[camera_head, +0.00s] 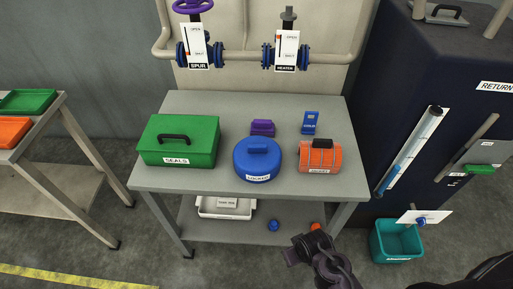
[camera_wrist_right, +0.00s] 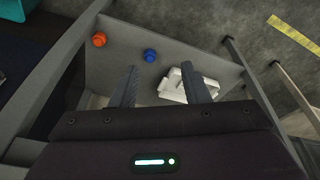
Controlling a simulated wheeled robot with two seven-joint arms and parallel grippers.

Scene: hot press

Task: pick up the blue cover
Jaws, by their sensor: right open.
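The blue cover (camera_head: 258,165) is a round blue lid-like piece with a handle on top and a white label. It stands on the grey table in the head view, between a green box and an orange ribbed cover. My right gripper (camera_head: 292,257) is at the lower middle of the head view, below the table's front edge and apart from the blue cover. In the right wrist view its two fingers (camera_wrist_right: 163,85) are spread and empty, facing the lower shelf. The blue cover is not in the wrist view. My left gripper is not in view.
The green box (camera_head: 180,138), the orange cover (camera_head: 320,157), a purple block (camera_head: 263,127) and a blue block (camera_head: 310,122) share the tabletop. The lower shelf holds a white tray (camera_head: 226,208), a blue knob (camera_wrist_right: 150,55) and an orange knob (camera_wrist_right: 99,39). A teal bin (camera_head: 397,242) stands right.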

